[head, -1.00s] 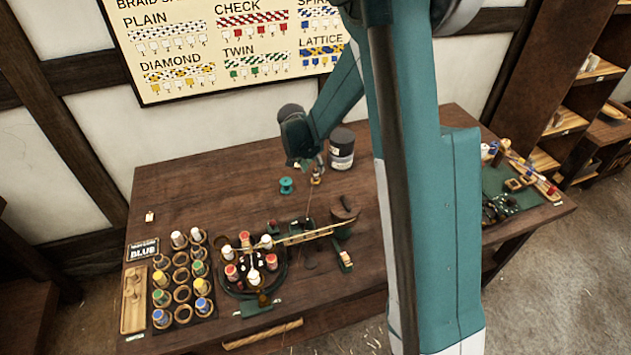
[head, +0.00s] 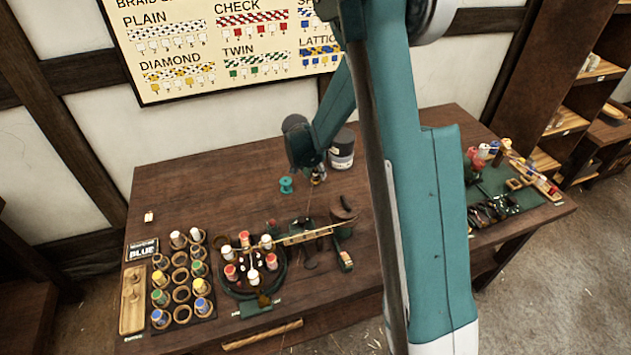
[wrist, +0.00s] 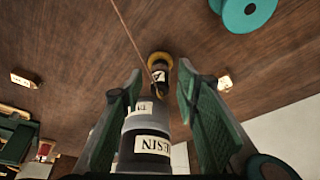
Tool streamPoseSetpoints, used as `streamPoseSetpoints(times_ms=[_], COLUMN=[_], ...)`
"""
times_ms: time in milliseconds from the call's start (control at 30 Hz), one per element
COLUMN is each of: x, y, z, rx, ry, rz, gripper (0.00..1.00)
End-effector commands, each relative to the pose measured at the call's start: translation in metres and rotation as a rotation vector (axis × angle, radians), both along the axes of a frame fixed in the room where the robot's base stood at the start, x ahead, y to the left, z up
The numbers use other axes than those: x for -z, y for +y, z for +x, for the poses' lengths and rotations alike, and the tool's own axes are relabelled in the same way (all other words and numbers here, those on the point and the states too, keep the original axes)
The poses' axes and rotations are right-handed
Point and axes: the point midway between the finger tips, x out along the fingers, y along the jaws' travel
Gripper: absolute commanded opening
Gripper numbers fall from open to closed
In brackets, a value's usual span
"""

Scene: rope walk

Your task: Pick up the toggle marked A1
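A small dark piece with a yellow ring (wrist: 160,62) and a pale mark shows between my fingertips in the wrist view. A thin cord runs to it. It may be the toggle, but I cannot read A1 on it. In the head view, a small pale and yellow piece (head: 318,180) sits just under my gripper (head: 314,172), partly hidden by it. In the wrist view my gripper (wrist: 160,80) is open, one green finger on each side of the dark piece. No contact with it is visible.
A dark jar (head: 341,150) stands behind my gripper; its label reads RESIN in the wrist view (wrist: 152,145). A teal spool (head: 286,185) lies close by. A round braiding stand (head: 283,283) and a bobbin rack (head: 205,308) fill the front left. The table's back left is mostly clear.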

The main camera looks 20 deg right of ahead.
Motion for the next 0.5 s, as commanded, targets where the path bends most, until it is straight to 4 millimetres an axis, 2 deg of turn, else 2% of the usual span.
streamPoseSetpoints(times_ms=[400, 433, 500], x=[-0.0003, -0.0003, -0.0003], y=[0.0, 0.0, 0.0], z=[-0.0001, -0.0001, -0.0001], rx=[0.0, 0.0, 0.0], ry=[0.0, 0.0, 0.0], rz=[0.0, 0.0, 0.0], gripper=[0.32, 0.3, 0.21])
